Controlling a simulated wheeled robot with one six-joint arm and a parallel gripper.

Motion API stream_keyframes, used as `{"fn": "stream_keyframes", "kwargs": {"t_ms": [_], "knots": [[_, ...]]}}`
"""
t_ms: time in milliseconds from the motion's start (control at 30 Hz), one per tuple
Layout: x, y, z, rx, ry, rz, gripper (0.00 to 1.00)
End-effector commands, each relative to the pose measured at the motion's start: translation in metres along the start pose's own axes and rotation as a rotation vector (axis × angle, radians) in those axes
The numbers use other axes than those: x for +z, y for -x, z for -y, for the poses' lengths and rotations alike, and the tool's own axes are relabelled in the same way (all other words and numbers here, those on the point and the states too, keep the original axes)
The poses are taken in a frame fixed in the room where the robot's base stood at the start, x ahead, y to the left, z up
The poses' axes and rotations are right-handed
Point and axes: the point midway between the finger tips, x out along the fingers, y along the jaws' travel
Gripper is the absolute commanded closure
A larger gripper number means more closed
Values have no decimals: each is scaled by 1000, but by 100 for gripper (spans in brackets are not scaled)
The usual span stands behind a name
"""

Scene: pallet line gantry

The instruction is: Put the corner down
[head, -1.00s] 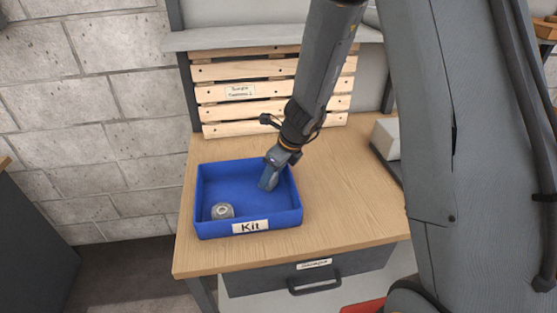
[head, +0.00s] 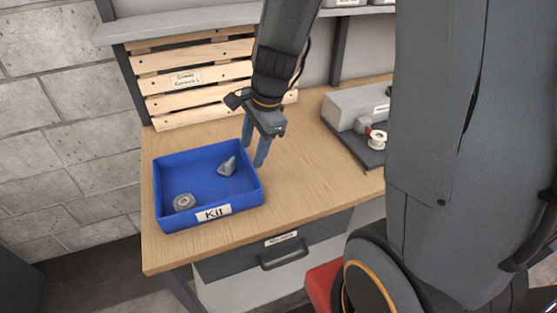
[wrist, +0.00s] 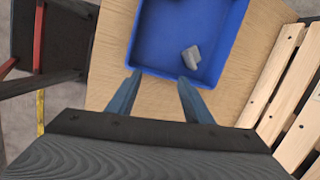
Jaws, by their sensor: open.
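The corner (head: 228,166), a small grey angled piece, lies in the blue Kit tray (head: 182,174), near its back right side. It also shows in the wrist view (wrist: 191,57), on the floor of the tray (wrist: 158,35). My gripper (head: 254,153) is open and empty, with its blue-grey fingers apart at the right side of the tray. In the wrist view the fingertips (wrist: 160,77) are apart with nothing between them, and the corner lies beyond them.
A round grey part (head: 184,203) sits in the front left of the tray. A slatted wooden panel (head: 195,78) stands behind. A grey fixture (head: 352,108) with a white spool (head: 378,139) is at the right. The bench top (head: 300,190) right of the tray is clear.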

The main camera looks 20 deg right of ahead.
Motion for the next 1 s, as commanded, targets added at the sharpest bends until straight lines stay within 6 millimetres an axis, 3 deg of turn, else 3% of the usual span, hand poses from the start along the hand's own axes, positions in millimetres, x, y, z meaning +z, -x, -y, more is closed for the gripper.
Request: {"fn": "stream_keyframes", "kwargs": {"t_ms": [200, 400, 600, 1000], "knots": [[-12, 25, -61, 100, 800, -58, 54], [-22, 38, -94, 181, 1274, -70, 54], [-23, 40, -102, 208, 1409, -68, 54], [-23, 40, -102, 206, 1405, -68, 54]]}}
